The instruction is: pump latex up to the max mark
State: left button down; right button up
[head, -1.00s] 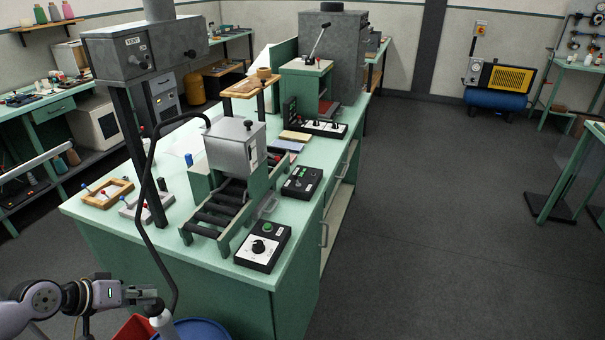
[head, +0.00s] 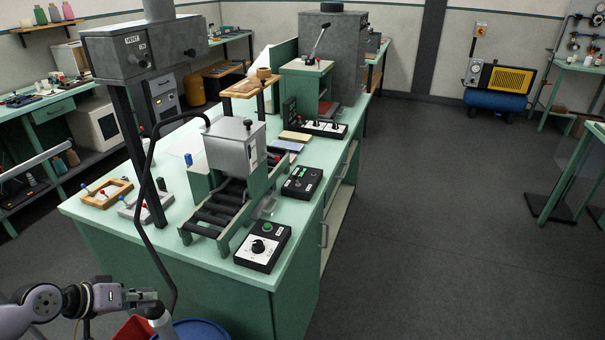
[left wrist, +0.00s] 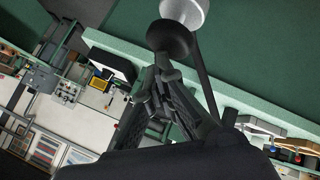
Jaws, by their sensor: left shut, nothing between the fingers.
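My left gripper (head: 150,296) is shut and empty at the lower left, beside the top of a pale pump (head: 162,322) that stands at a blue drum (head: 205,331). In the left wrist view the fingertips (left wrist: 164,66) are together, close to a dark round cap (left wrist: 170,39) with a pale cylinder (left wrist: 186,11) beyond it. I cannot tell whether they touch it. A black hose (head: 150,235) runs from the pump up to a grey metal box (head: 235,145) above black rollers. No max mark or latex level is readable. My right gripper is out of view.
The green bench (head: 180,250) stands right of the pump, with a dial box (head: 262,246) and a button box (head: 302,182) along its edge. A red container (head: 135,329) sits beside the drum. Open floor (head: 430,230) lies to the right.

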pick_arm(q)
jog(key=shift+r+p, duration=1.75)
jog(key=shift+p, duration=0.05)
notch_tip(320, 180, up, 6)
jog(key=p, duration=0.5)
jog(key=shift+p, duration=0.3)
